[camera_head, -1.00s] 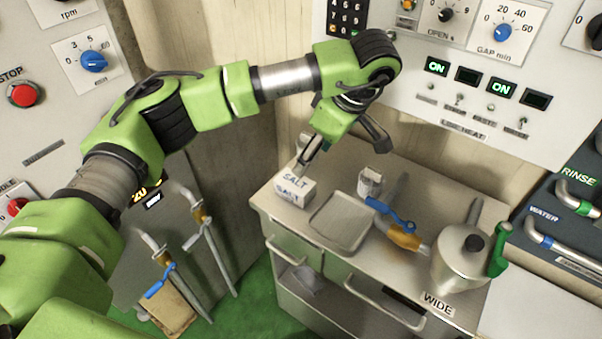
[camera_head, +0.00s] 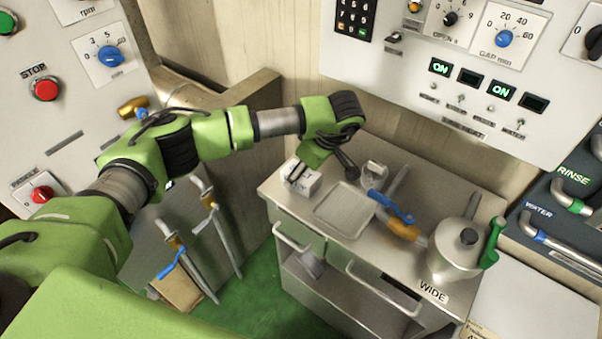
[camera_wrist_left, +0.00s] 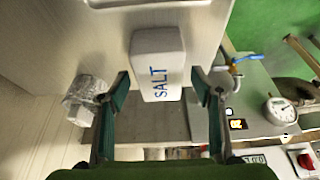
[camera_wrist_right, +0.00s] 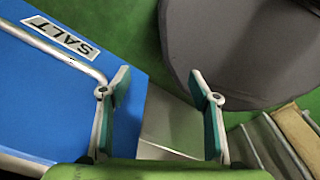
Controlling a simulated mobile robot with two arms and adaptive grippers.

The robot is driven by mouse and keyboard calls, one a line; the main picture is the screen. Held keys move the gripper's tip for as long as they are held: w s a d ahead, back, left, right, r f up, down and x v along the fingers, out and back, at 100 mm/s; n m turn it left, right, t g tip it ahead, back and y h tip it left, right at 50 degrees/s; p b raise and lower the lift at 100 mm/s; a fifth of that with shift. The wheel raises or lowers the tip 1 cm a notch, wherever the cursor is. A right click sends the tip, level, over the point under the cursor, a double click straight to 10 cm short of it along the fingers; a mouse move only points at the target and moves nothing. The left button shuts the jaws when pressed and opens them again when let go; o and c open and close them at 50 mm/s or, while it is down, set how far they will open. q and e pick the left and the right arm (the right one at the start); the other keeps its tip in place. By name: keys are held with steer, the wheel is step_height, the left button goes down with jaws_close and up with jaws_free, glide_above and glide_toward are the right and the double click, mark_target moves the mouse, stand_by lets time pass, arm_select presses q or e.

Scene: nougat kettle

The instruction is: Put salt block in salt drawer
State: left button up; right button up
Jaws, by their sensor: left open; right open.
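The white salt block (camera_head: 307,184) stands on the back left of the steel cabinet top. Its SALT lettering is clear in the left wrist view (camera_wrist_left: 158,62). My left gripper (camera_head: 299,172) is over the block and open; in the left wrist view its fingertips (camera_wrist_left: 163,86) are apart on either side of the block's near end. A blue front with a SALT label (camera_wrist_right: 62,39) and a metal bar handle (camera_wrist_right: 60,52) shows in the right wrist view. My right gripper (camera_wrist_right: 160,88) is open, its left fingertip close to the handle's end; contact is unclear. The drawer's inside is hidden.
Dark round furniture (camera_wrist_right: 240,50) is near my right gripper.

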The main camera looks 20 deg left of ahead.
arm_select(q)
steer(key=shift+w+a+f, duration=0.1)
steer(key=shift+a+f, duration=0.05)
steer(key=shift+f, duration=0.2)
arm_select(e)
steer(key=shift+s, duration=1)
arm_select(q)
steer(key=shift+f+b, duration=0.2)
steer(key=shift+b, duration=0.25)
arm_select(e)
steer(key=shift+w+f, duration=0.2)
steer(key=shift+f, duration=0.2)
arm_select(q)
steer(key=c, duration=1.6)
jaws_close()
arm_select(e)
steer(key=shift+w, duration=0.1)
arm_select(q)
steer(key=shift+r, duration=0.1)
arm_select(e)
steer(key=shift+r, duration=0.15)
